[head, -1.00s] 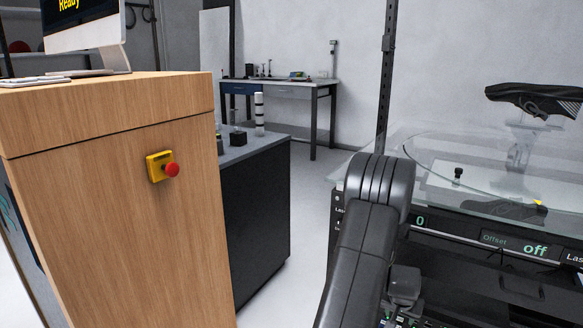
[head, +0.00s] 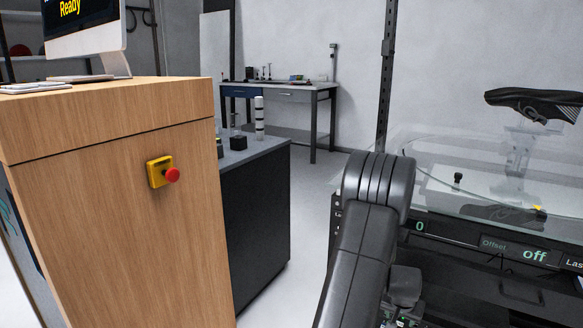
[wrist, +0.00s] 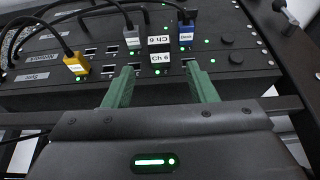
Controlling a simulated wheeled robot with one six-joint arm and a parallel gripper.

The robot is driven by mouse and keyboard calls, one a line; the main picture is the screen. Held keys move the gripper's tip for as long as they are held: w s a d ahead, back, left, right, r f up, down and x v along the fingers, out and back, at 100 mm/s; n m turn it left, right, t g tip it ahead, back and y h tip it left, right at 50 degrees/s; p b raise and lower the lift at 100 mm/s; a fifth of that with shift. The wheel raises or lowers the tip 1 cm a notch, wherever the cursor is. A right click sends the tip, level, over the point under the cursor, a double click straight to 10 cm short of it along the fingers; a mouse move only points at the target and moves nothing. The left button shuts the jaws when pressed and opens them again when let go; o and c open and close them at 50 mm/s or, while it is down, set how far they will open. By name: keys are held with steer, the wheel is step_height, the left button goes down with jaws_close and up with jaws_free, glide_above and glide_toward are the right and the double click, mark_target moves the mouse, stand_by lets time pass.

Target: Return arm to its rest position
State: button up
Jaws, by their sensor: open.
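My arm (head: 365,225) stands folded at the lower middle of the head view, in front of the turntable unit. My gripper (wrist: 160,88) shows in the wrist view with its two green fingers apart and nothing held between them. Past the fingertips is a black panel (wrist: 235,55) with several ports and small green lights. A black plug labelled "Ch 6" (wrist: 160,57) sits in the panel just beyond the gap between the fingers. Whether the fingers touch the panel cannot be told. The gripper fingers are not visible in the head view.
A yellow plug (wrist: 77,65), a grey plug (wrist: 132,40) and a blue plug (wrist: 186,34) with cables are in the panel. A wooden desk (head: 120,210) with a red button (head: 171,174) stands left. A shoe (head: 535,102) is above the glass turntable (head: 440,160). Floor between is clear.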

mark_target(399, 324)
steer(key=b+x, duration=0.1)
steer(key=x, duration=0.4)
steer(key=shift+f+b, duration=0.35)
steer(key=shift+f, duration=0.05)
steer(key=s+a+b, duration=0.3)
steer(key=s+a, duration=0.1)
steer(key=s, duration=0.3)
steer(key=shift+a+r, duration=0.15)
steer(key=shift+r, duration=0.25)
steer(key=shift+a, duration=0.1)
